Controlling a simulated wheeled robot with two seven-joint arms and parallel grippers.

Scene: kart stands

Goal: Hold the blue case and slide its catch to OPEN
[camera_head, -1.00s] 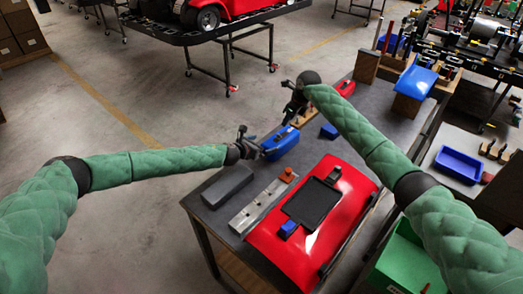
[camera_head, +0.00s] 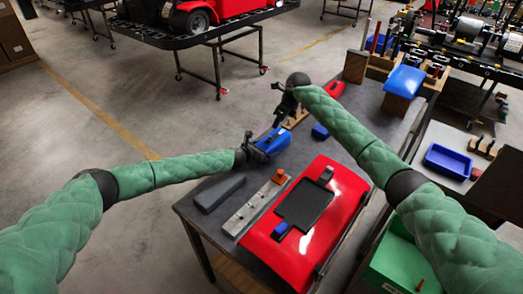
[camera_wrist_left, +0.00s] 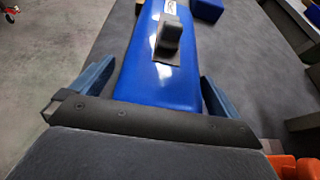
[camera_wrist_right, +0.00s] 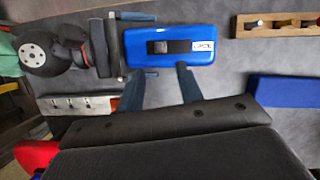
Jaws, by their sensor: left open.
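The blue case (camera_head: 275,139) lies on the dark table, behind the red panel. It fills the top of the left wrist view (camera_wrist_left: 160,75), with a dark raised catch (camera_wrist_left: 168,38) on its top. A small white label (camera_wrist_right: 202,46) sits at one end of the catch; its lettering is too small to read surely. My left gripper (camera_head: 262,146) is open, its fingers on either side of the case's near end, with gaps visible. My right gripper (camera_wrist_right: 160,85) is empty over the table beside the case's long side; its fingers are apart and point toward it.
A red panel with a black tray (camera_head: 304,203) covers the table's near right. A grey block (camera_head: 219,192) and a metal strip (camera_head: 255,207) lie left of it. A wooden peg rack (camera_wrist_right: 278,24) and a second blue block (camera_wrist_right: 285,91) lie close to the case.

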